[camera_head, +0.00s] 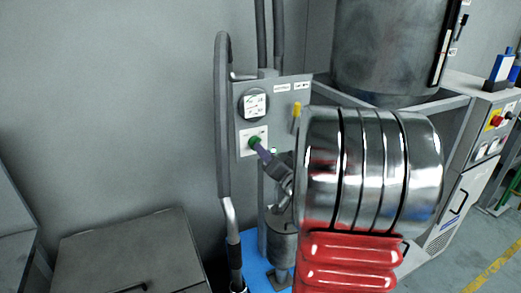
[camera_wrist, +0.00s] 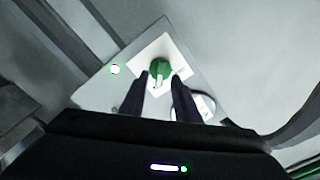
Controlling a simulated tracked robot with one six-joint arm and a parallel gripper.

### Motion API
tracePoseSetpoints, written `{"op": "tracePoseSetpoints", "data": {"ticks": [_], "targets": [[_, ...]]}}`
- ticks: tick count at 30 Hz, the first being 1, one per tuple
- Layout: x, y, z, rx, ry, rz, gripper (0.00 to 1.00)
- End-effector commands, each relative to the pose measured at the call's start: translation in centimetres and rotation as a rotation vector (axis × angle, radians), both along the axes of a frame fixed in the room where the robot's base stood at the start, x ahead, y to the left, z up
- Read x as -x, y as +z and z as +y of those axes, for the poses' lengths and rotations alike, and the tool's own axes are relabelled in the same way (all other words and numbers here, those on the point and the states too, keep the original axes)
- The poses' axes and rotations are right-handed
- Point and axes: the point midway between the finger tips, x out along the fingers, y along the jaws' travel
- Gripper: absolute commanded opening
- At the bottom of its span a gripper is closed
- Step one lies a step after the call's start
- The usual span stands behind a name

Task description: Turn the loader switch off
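The loader switch is a green rotary knob (camera_head: 254,142) on a white plate (camera_head: 244,150) low on a grey wall-side panel. In the wrist view the green knob (camera_wrist: 160,67) sits on its white plate (camera_wrist: 178,58), with a pale mark on its lower part. My gripper (camera_head: 260,150) reaches the knob from the lower right in the head view. In the wrist view my gripper (camera_wrist: 160,80) is open, its two dark fingers apart with the knob between and just beyond their tips. I cannot tell whether they touch it.
A round dial (camera_head: 254,104) with a white label sits above the switch. A yellow-topped part (camera_head: 296,112) is to the right. A thick grey hose (camera_head: 222,120) runs along the panel's left. A large metal drum (camera_head: 388,45) and a control cabinet (camera_head: 478,150) stand at right.

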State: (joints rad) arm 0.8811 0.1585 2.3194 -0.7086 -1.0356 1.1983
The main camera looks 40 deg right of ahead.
Motion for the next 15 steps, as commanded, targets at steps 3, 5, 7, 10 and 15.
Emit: {"op": "tracePoseSetpoints", "data": {"ticks": [3, 5, 7, 10, 15], "targets": [[-1.7, -0.1, -0.3, 0.000, 0.003, 0.001, 0.29], [-2.3, 0.0, -0.6, 0.000, 0.003, 0.000, 0.29], [-2.8, 0.0, -0.7, 0.000, 0.002, 0.001, 0.29], [-3.2, -0.1, -0.8, 0.001, 0.002, 0.001, 0.29], [-3.3, 0.0, -0.9, 0.001, 0.001, 0.001, 0.29]]}}
